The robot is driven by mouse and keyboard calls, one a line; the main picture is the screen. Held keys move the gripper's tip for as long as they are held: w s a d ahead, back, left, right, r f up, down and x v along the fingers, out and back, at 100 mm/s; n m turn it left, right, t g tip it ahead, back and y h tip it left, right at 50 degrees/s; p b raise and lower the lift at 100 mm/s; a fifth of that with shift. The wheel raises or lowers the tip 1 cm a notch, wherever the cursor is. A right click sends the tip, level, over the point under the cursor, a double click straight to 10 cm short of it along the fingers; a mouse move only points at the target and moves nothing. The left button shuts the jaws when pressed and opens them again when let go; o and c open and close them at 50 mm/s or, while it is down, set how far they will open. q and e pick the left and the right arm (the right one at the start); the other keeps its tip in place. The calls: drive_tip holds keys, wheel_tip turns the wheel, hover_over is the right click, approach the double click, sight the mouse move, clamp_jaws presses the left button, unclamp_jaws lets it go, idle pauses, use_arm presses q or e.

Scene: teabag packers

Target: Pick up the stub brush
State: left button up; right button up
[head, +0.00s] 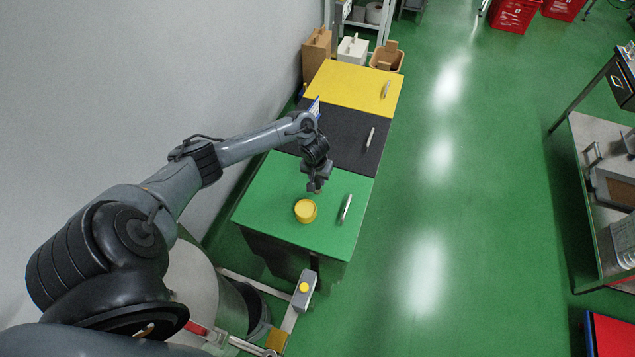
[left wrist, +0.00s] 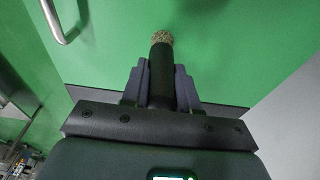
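The stub brush (left wrist: 162,72) has a dark cylindrical handle and a tan bristle tip. In the left wrist view it lies between the two fingers of my left gripper (left wrist: 160,84), with the bristles beyond the fingertips. The fingers look closed against both sides of the handle. In the head view my left gripper (head: 317,184) is over the green lid (head: 270,195), with a small tan tip below it. I cannot tell whether the tip touches the lid. My right gripper is not in view.
The lid has a metal handle (head: 346,208). Black (head: 345,128) and yellow (head: 350,85) lids lie behind. A wall is at the left; open green floor is at the right.

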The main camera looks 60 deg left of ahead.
use_arm(q)
clamp_jaws()
drive_tip(key=shift+r, duration=0.1)
